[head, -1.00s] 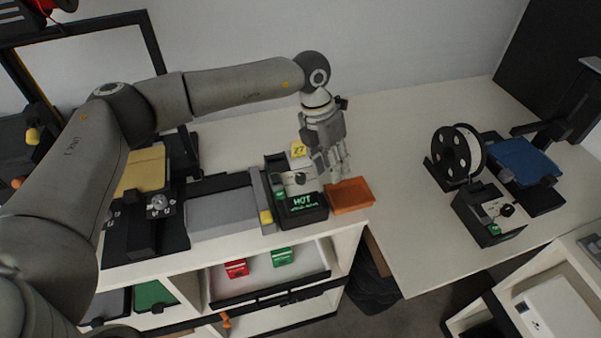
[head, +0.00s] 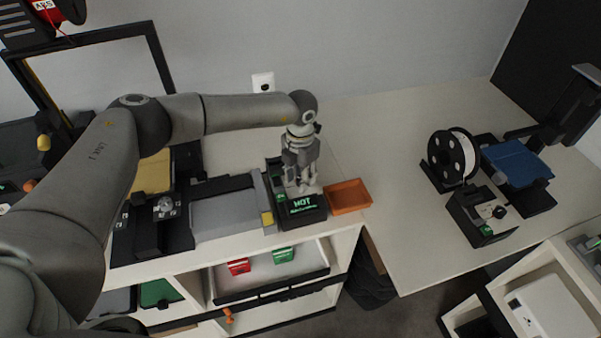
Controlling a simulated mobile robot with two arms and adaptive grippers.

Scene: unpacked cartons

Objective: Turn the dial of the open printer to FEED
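A black control box (head: 303,210) with a green lit HOT display stands at the front of the left bench. My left gripper (head: 304,189) points down over the box's pale top panel, and its fingers hide the dial there. I cannot tell whether the fingers touch the dial, or how far apart they are. The open-frame printer beside it has a grey bed (head: 225,209). A second printer on the right has a blue bed (head: 518,160) and its own control box (head: 483,226) with a dark dial (head: 498,212). My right gripper is not in view.
An orange tray (head: 348,197) sits just right of the HOT box. A filament spool (head: 452,156) stands by the right printer. Red (head: 238,267) and green (head: 283,255) boxes lie on the shelf below. The bench between tray and spool is clear.

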